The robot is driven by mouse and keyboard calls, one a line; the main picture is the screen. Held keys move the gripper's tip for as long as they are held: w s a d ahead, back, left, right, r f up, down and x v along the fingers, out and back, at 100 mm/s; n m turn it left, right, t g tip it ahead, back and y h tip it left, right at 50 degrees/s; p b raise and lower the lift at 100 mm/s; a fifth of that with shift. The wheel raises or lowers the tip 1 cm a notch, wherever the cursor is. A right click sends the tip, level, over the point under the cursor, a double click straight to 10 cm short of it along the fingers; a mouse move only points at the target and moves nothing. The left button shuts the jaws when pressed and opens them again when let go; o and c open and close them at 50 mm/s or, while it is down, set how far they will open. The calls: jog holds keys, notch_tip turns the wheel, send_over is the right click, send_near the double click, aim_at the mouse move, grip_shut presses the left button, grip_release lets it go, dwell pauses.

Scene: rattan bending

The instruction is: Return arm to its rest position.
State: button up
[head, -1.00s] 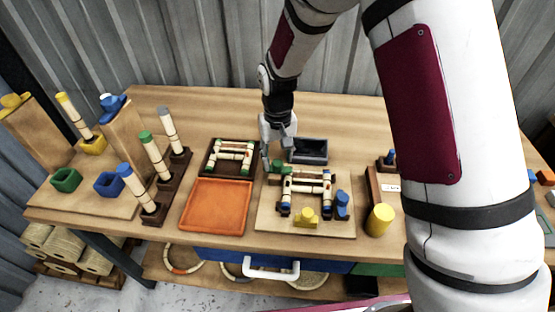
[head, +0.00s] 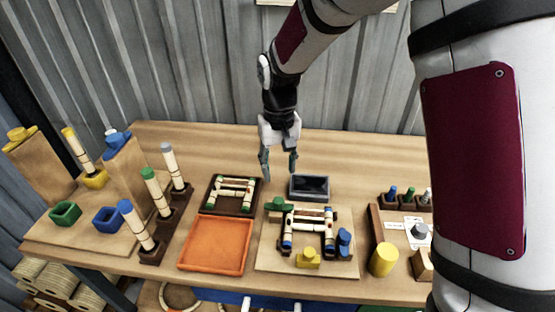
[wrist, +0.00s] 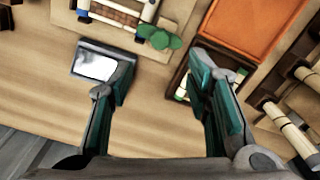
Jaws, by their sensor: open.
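My gripper (head: 280,170) hangs open and empty above the back part of the workbench (head: 340,157), fingers pointing down. In the head view it is behind the dark grey tray (head: 309,197) and the dark frame box (head: 213,209) with bamboo-like pieces in it. In the wrist view its two teal-sided fingers (wrist: 160,85) are spread apart with only bench top between them. My arm comes down from the upper right and hides the right end of the bench in the head view.
A board (head: 268,262) carries an assembled rattan frame, a green piece (head: 279,204), a yellow block (head: 308,259) and a blue piece (head: 344,242). An orange tray (head: 184,262) lies to its left. Capped rods stand in a rack (head: 181,202). A yellow cylinder (head: 384,260) stands right.

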jog(key=s+d+r+m+t, duration=0.1)
jog(key=s+d+r+t, duration=0.1)
jog(key=s+d+r, duration=0.55)
jog(key=s+d+r+m+t, duration=0.15)
jog(key=s+d+r, duration=0.25)
jog(key=s+r, duration=0.6)
jog(key=s+d+r+t, duration=0.1)
jog(key=s+d+t, duration=0.1)
jog(key=s, duration=0.5)
jog(key=shift+s+d+r, duration=0.2)
jog(key=shift+s+d, duration=0.05)
jog(key=shift+s, duration=0.1)
